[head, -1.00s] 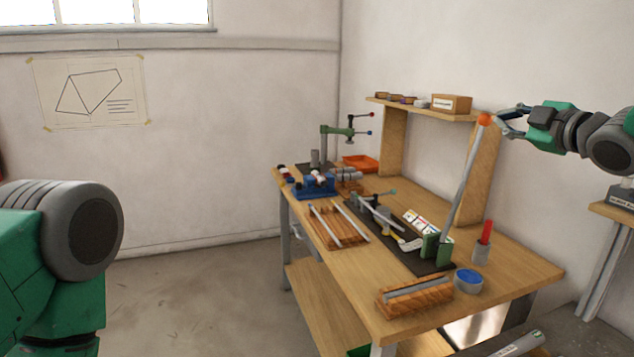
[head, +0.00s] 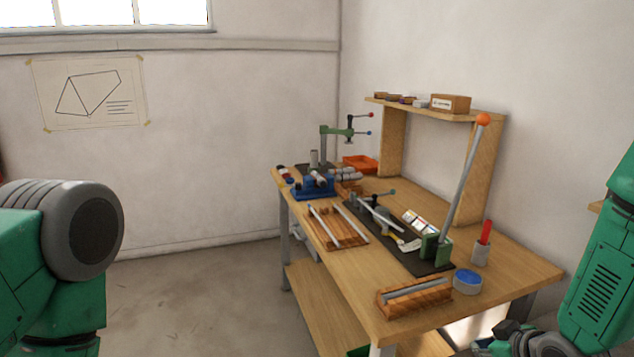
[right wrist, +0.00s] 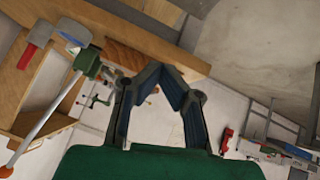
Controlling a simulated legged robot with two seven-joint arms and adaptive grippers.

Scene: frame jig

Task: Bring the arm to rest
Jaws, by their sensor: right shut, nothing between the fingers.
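My right gripper (head: 484,346) is low at the bottom right of the head view, in front of the bench's near right end and partly cut off by the frame. In the right wrist view its dark fingers (right wrist: 168,72) come together at the tips, with nothing between them. My green right arm (head: 602,265) hangs down along the right edge. The long lever with an orange knob (head: 482,121) leans upright on the bench, apart from the gripper. My left arm shows at the left edge; its gripper is out of view.
The wooden workbench (head: 535,268) carries a frame jig on a dark plate (head: 432,267), a blue-topped tin (head: 467,281), a red-handled tool in a grey cup (head: 481,254) and wooden racks of tubes (head: 415,297). A shelf (head: 440,110) stands behind. The floor at left is clear.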

